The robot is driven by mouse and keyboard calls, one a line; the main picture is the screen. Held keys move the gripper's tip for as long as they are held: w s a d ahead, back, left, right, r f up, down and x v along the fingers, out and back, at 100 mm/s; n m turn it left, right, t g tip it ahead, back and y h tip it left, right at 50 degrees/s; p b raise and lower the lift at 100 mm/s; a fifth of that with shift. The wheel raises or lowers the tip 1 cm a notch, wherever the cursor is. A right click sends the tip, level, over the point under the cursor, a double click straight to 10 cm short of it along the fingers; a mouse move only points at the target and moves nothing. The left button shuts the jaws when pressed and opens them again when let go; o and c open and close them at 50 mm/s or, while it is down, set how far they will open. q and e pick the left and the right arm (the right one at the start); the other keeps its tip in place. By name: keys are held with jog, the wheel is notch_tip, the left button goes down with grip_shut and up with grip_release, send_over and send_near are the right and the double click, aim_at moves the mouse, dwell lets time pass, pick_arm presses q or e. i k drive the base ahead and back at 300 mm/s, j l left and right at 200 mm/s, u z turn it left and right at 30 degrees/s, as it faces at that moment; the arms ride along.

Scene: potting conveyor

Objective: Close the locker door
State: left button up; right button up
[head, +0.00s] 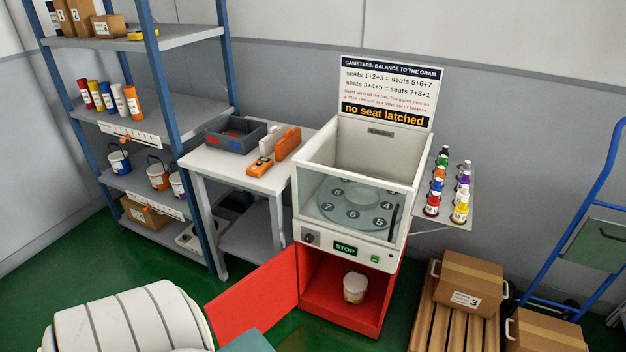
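The red locker (335,308) is the open compartment under the white cabinet with the clear-fronted chamber. Its red door (258,301) stands wide open, swung out to the left from the hinge side at the locker's left edge. A small white tub (355,287) with a label stands inside on the locker floor, behind the opening. Neither of my grippers is in view, so nothing of mine shows touching the door.
The white cabinet (376,256) has a display reading STOP. A white table (230,166) stands left of it, with blue-posted shelves (180,123) farther left. Cardboard boxes (470,283) stand right of the locker. Green floor (265,262) shows behind the door.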

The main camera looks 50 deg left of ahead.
aim_at(262, 299)
jog(key=j+z, duration=0.15)
jog(key=j, duration=0.25)
jog(key=k+j+z, duration=0.15)
jog(key=j, duration=0.2)
jog(key=j+z, duration=0.15)
jog(key=j, duration=0.25)
jog(key=k+j+z, duration=0.1)
jog(key=j, duration=0.25)
jog(key=k+j+z, duration=0.15)
jog(key=j, duration=0.2)
